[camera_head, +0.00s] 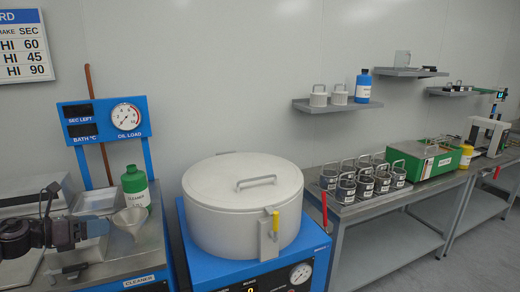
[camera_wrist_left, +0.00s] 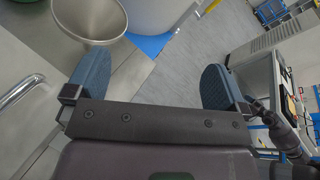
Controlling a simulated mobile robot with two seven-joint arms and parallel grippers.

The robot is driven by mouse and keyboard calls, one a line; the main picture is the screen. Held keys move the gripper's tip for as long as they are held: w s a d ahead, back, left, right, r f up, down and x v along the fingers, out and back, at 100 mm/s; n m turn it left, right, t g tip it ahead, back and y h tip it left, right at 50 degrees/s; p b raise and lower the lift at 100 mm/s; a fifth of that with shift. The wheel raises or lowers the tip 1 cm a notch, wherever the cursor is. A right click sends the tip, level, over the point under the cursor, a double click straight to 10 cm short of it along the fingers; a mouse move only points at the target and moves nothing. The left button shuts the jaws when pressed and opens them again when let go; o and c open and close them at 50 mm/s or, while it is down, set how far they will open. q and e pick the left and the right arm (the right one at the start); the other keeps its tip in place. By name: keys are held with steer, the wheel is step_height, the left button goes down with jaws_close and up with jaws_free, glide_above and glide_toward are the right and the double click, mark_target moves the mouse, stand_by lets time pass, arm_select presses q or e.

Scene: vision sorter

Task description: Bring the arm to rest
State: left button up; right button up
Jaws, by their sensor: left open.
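My left gripper (camera_head: 98,228) comes in from the left above the steel cleaner bench, beside a metal funnel (camera_head: 131,220). In the left wrist view its two blue-padded fingers (camera_wrist_left: 150,88) are spread wide with nothing between them. The funnel (camera_wrist_left: 90,18) shows there beyond the left finger. I cannot tell whether the gripper touches the funnel. My right gripper is not in view.
A green bottle (camera_head: 134,187) stands behind the funnel. A large lidded drum (camera_head: 243,205) on a blue base stands to the right. Further right, a bench holds several labelled canisters (camera_head: 366,183) and a green case (camera_head: 428,158). Wall shelves hang above.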

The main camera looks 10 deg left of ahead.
arm_select(q)
steer(key=s+d+f+n+t+y, duration=0.3)
steer(key=f+n, duration=0.4)
steer(key=n, duration=0.6)
steer(key=s+d+f+n+t+y, duration=0.1)
steer(key=s+d+f+n+y, duration=0.2)
steer(key=d+f+n+y, duration=0.7)
steer(key=s+d+f+n+g+h, duration=0.2)
steer(key=s+d+f+n, duration=0.2)
steer(key=s, duration=0.5)
steer(key=s+d+f+n+g+h, duration=0.1)
steer(key=s+d+f+n, duration=0.3)
steer(key=s+f+n, duration=0.4)
steer(key=s+n+g, duration=0.1)
steer(key=n, duration=0.2)
steer(key=shift+d+h, duration=0.3)
steer(key=shift+h, duration=0.1)
